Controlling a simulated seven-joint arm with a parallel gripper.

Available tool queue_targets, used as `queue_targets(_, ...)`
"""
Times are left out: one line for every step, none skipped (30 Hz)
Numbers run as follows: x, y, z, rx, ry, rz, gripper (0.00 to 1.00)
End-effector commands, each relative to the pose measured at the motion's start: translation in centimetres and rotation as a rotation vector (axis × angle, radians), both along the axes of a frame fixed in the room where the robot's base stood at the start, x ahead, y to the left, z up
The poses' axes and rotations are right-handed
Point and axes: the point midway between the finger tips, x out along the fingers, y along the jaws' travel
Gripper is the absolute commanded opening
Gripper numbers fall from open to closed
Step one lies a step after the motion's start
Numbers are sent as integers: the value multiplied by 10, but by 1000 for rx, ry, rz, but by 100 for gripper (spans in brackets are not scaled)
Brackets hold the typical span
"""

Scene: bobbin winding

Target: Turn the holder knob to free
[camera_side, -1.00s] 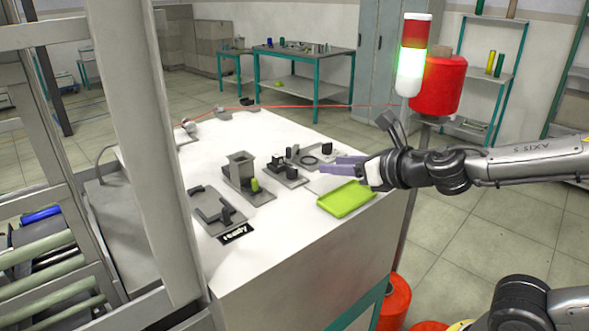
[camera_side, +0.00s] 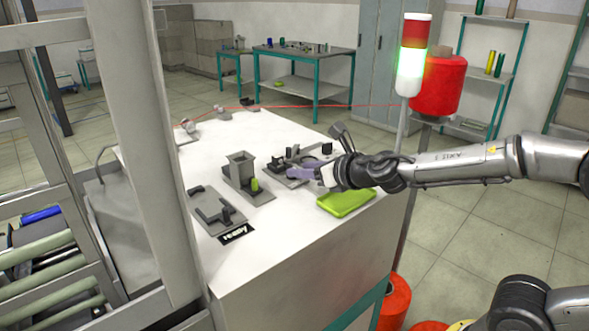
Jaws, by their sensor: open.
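My gripper (camera_side: 303,173) is open, its purple-grey fingers pointing left, low over the front edge of a grey fixture plate (camera_side: 292,164) on the white table. Small black knob-like parts stand on this plate: one (camera_side: 279,160) is just left of and behind the fingertips, another (camera_side: 327,148) is at the plate's right rear. I cannot tell which of these is the holder knob, nor how it is turned. The fingers and wrist hide part of the plate's front. Whether a finger touches a part is too small to tell.
A lime-green tray (camera_side: 346,203) lies just below my wrist. Left of the fingers is a grey fixture with a square hopper (camera_side: 241,166) and a yellow-green bobbin (camera_side: 255,185). A bracket plate (camera_side: 214,208) lies further left. A red thread (camera_side: 290,107) runs across the back.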

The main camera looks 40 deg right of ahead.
Motion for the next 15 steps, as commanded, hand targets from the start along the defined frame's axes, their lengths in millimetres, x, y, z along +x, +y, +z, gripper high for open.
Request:
queue_targets(6, -1, -3, -1, 1, -1, 45)
queue_targets(9, -1, -5, -1, 2, -1, 45)
queue_targets(14, -2, -7, 0, 2, 0, 45)
queue_targets(17, -2, -8, 0, 2, 0, 45)
queue_targets(20, -2, -9, 0, 2, 0, 45)
queue_targets(23, -2, -10, 0, 1, 0, 45)
queue_targets(25, -2, -12, -1, 2, 0, 45)
queue_targets(27, -2, -12, -1, 2, 0, 45)
queue_targets(29, -3, -13, -1, 1, 0, 45)
queue_targets(31, -3, -13, -1, 1, 0, 45)
queue_targets(32, -3, -14, -1, 0, 0, 45)
queue_targets(33, -3, -14, 0, 0, 0, 45)
queue_targets(34, -3, -15, 0, 1, 0, 45)
queue_targets(34, -3, -15, 0, 1, 0, 45)
queue_targets(35, -3, -15, 0, 1, 0, 45)
